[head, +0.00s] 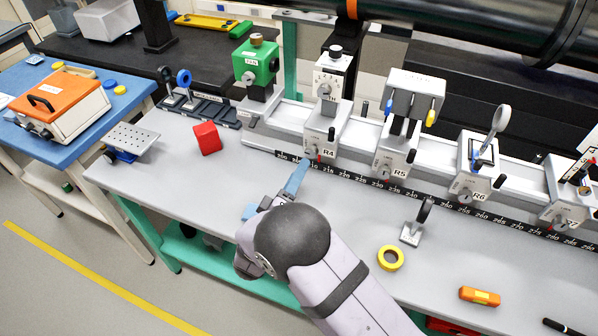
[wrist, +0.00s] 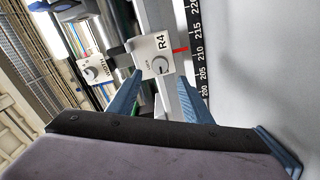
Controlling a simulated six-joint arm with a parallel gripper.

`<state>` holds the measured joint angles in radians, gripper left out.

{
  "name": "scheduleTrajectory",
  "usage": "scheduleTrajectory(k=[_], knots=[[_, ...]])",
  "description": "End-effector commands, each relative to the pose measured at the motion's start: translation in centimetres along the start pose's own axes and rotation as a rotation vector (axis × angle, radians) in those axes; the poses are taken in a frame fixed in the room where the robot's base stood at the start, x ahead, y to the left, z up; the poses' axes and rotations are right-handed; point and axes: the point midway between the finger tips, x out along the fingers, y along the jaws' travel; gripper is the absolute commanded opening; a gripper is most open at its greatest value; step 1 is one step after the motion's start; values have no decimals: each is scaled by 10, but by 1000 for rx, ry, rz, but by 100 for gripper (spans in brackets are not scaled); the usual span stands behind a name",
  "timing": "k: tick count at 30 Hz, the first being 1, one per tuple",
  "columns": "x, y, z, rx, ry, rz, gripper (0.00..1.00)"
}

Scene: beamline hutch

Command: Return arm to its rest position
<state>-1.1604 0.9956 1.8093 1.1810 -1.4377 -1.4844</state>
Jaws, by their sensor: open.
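My gripper (head: 274,195) is over the bench in front of the rail, near the carrier labelled R4 (head: 320,139). Its blue fingers are spread apart with nothing between them. In the wrist view my gripper (wrist: 165,98) shows both fingers parted, with the R4 carrier (wrist: 160,60) beyond and between the tips. I cannot tell whether the fingers touch the carrier. My arm reaches in from the lower right of the head view.
The rail (head: 360,150) carries several carriers along the bench (head: 190,170). A red block (head: 207,138), a yellow tape ring (head: 390,258), a small stand with a dark disc (head: 412,232) and an orange tool (head: 480,296) lie on the bench. A black pipe (head: 450,25) runs above.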

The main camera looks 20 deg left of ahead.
Motion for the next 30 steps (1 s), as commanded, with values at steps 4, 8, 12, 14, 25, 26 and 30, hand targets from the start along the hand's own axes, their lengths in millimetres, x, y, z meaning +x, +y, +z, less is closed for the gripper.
scheduleTrajectory(k=[4,8,12,14,25,26,30], knots=[[0,0,0,0,0,0,45],[0,0,0,0,0,0,45],[1,1,0,5,0,-4,45],[5,2,1,21,-1,-17,45],[58,15,30,316,-56,-322,45],[61,17,34,346,-66,-353,45],[68,29,60,478,-133,-500,45]])
